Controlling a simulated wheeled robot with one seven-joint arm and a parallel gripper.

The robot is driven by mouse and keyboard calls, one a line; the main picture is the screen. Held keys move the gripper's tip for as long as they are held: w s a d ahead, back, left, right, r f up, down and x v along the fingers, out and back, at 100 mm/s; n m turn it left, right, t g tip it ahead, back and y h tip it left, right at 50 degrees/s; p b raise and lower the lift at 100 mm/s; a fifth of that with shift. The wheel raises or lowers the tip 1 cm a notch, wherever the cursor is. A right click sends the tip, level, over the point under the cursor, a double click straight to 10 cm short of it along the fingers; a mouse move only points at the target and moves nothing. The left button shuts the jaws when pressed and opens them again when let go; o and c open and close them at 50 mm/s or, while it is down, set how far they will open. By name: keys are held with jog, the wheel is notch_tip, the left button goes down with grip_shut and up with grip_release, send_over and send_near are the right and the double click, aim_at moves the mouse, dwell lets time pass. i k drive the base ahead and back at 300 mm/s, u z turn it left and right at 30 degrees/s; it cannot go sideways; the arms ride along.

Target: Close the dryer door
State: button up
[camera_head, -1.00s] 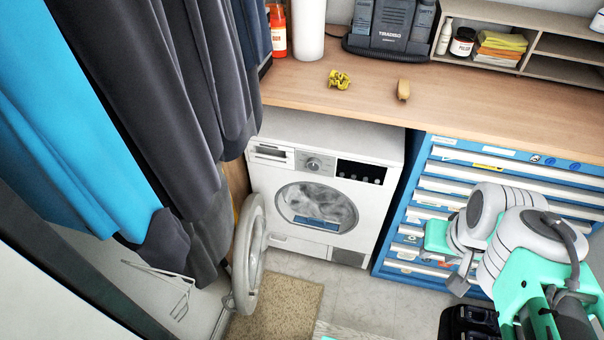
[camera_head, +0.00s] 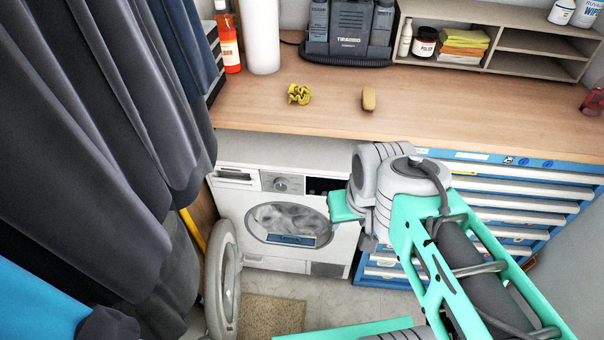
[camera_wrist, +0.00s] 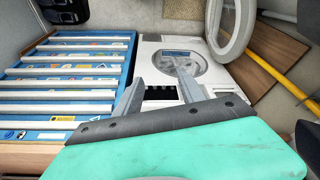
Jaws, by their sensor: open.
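The white dryer (camera_head: 232,207) stands under the wooden counter, with its round opening (camera_head: 285,222) facing out and grey cloth visible inside. Its round door (camera_head: 222,280) is swung wide open to the left, nearly edge-on in the head view. In the wrist view the door (camera_wrist: 240,32) is a pale ring at upper right, and the dryer (camera_wrist: 152,55) is at the centre. My gripper (camera_wrist: 160,76) is open and empty, its two fingers over the dryer front and apart from the door. In the head view my arm covers the dryer's right side; the fingers are hidden there.
Dark clothes (camera_head: 90,120) hang at left, close to the door. A yellow pole (camera_head: 192,228) leans behind the door. A blue drawer chest (camera_head: 510,205) stands right of the dryer. A beige mat (camera_head: 272,316) lies on the floor before it. The counter (camera_head: 330,110) is above.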

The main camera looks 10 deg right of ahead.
aim_at(221, 316)
jog(key=k, duration=1)
jog(key=z, duration=0.15)
jog(key=i, duration=1.7)
jog(key=u, duration=4.8)
jog(key=i, duration=0.35)
jog(key=z, duration=0.15)
